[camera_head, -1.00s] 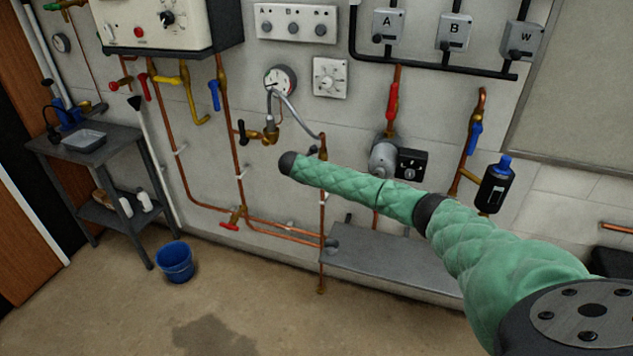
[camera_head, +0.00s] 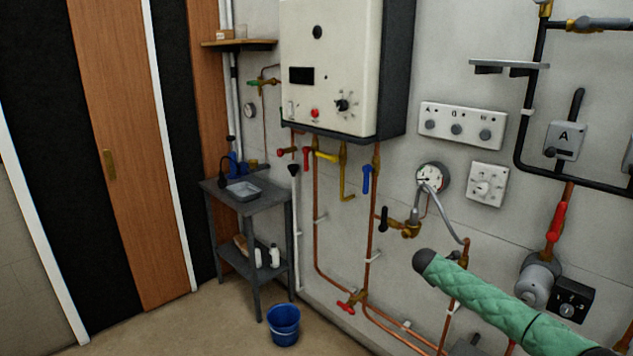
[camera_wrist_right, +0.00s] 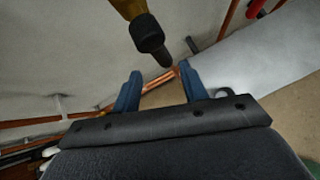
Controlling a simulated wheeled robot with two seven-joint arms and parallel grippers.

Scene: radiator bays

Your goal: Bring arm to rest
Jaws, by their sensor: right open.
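My right arm (camera_head: 492,305), in a green padded sleeve with a dark end, reaches in from the lower right of the head view, in front of the wall pipes. Its gripper cannot be made out there. In the right wrist view my right gripper (camera_wrist_right: 158,86) shows two blue fingers spread apart with nothing held between them. A brass-coloured part with a black end (camera_wrist_right: 148,32) is just beyond the fingertips, apart from them. A copper pipe (camera_wrist_right: 158,80) runs behind the fingers. My left gripper is not in view.
A white boiler (camera_head: 330,65) hangs on the wall, with copper pipes and coloured valve handles below. A gauge (camera_head: 432,178) and control panel (camera_head: 462,126) are right of it. A grey side table (camera_head: 270,203) and blue bucket (camera_head: 283,325) stand left. The floor at lower left is clear.

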